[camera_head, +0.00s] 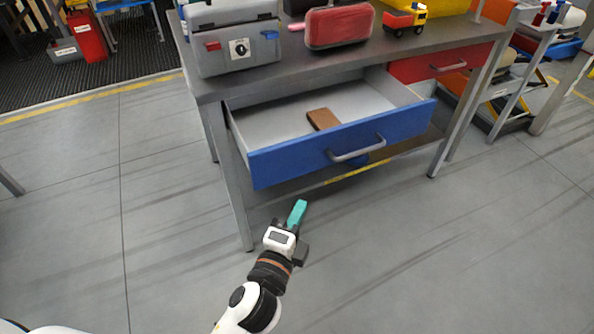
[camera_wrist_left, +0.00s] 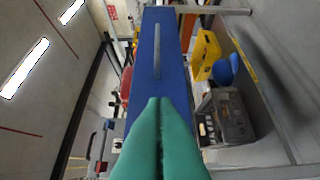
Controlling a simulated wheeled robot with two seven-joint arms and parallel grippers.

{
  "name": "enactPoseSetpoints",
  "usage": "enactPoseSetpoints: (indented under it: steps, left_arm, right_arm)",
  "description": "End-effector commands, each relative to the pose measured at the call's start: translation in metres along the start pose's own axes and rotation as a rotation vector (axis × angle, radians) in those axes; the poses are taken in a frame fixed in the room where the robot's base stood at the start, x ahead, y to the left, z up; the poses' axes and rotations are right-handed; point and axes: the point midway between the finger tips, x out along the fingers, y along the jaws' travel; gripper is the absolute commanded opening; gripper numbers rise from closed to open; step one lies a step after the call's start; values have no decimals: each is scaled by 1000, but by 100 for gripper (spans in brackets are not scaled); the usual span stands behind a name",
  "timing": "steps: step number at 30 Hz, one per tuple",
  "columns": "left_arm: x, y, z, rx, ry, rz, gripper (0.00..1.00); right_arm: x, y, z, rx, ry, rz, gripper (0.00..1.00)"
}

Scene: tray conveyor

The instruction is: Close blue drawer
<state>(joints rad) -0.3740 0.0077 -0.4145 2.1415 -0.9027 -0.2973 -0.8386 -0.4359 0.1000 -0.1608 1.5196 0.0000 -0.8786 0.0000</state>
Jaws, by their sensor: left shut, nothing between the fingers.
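The blue drawer (camera_head: 300,158) is pulled out under the grey workbench, and a brown block (camera_head: 322,119) lies inside it. Its grey handle (camera_head: 357,150) is on the right half of the front. My left gripper (camera_head: 298,211) is in front of and below the drawer's left half, with its teal fingers pointing toward it. In the left wrist view the teal fingers (camera_wrist_left: 160,104) are pressed together and empty, and they point at the blue front (camera_wrist_left: 148,85) with the handle (camera_wrist_left: 157,52) beyond. I cannot tell whether the fingertips touch the front. My right gripper is not in view.
A red drawer (camera_head: 420,66) beside the blue one is shut. On the bench top (camera_head: 290,73) stand a grey box (camera_head: 232,50), a red case (camera_head: 340,26) and a toy truck (camera_head: 404,19). A bench leg (camera_head: 232,190) stands left of the drawer. The floor in front is clear.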

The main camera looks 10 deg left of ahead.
Motion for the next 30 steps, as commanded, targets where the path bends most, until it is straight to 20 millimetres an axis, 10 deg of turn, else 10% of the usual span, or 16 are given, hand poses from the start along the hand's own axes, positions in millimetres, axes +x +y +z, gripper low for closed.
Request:
enactPoseSetpoints:
  steps: [12,30]
  left_arm:
    - [86,0,-4,1,0,0,0]
    - [108,-1,-28,-3,0,-2,0]
  right_arm:
    - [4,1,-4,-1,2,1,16]
    - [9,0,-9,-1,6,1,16]
